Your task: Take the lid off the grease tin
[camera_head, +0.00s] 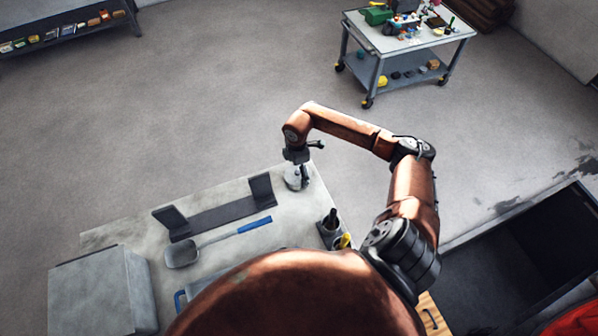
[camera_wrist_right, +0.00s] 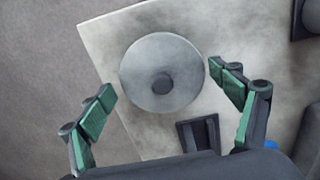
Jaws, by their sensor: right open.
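The grease tin (camera_head: 293,183) stands upright near the far right corner of the pale table, a small grey round tin. In the right wrist view I look down on its round grey lid (camera_wrist_right: 142,66), which has a dark knob (camera_wrist_right: 162,83) in the middle. The lid sits on the tin; its side wall is hidden from above. My right gripper (camera_head: 298,166) points down over the tin. In the wrist view its green-padded fingers (camera_wrist_right: 166,90) are spread wide on both sides of the lid, apart from it and empty. My left gripper is out of view.
The table (camera_head: 125,232) also carries a dark rack with upright ends (camera_head: 223,216), a blue-handled shovel (camera_head: 222,236), a grey box (camera_head: 98,292) and a tool holder (camera_head: 331,238). A cluttered cart (camera_head: 452,37) stands far off. The table edge is close to the tin.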

